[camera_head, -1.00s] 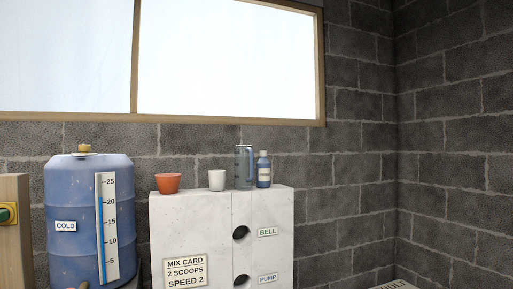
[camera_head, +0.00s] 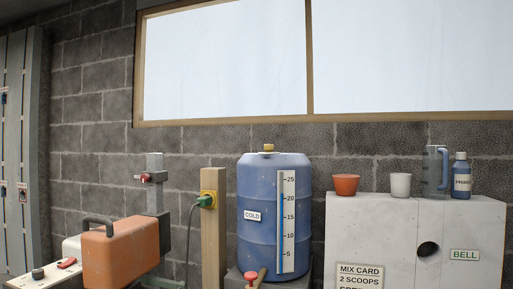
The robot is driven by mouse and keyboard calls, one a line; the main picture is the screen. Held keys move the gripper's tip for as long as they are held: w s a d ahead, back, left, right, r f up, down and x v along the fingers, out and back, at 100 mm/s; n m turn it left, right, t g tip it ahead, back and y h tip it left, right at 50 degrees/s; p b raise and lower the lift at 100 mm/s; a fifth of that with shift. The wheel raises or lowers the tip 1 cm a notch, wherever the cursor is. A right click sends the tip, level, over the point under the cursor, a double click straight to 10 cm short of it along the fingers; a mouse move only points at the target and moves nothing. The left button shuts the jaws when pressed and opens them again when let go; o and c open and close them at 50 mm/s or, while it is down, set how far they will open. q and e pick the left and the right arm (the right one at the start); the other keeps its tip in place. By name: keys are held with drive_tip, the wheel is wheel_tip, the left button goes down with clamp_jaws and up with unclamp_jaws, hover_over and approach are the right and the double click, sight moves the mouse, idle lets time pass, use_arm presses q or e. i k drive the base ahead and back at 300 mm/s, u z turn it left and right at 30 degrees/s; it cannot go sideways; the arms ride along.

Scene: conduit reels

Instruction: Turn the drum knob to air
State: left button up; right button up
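A blue drum (camera_head: 266,215) with a "COLD" label stands at the middle of the head view. It has a tan cap (camera_head: 268,148) on top and a white level scale (camera_head: 287,220) on its front. A small red knob (camera_head: 250,276) shows low in front of the drum, at the bottom of the picture. I cannot read any "air" marking, and I cannot tell whether this red knob is the drum knob or how it is set. Neither of my grippers is in view.
An orange box (camera_head: 121,252) with a black handle stands at the lower left, beside a white unit (camera_head: 30,281). A wooden post (camera_head: 213,230) carries a green plug. A white cabinet (camera_head: 381,233) at right holds cups, a jug and a bottle.

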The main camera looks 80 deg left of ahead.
sight(268, 147)
drive_tip(key=u, duration=2.35)
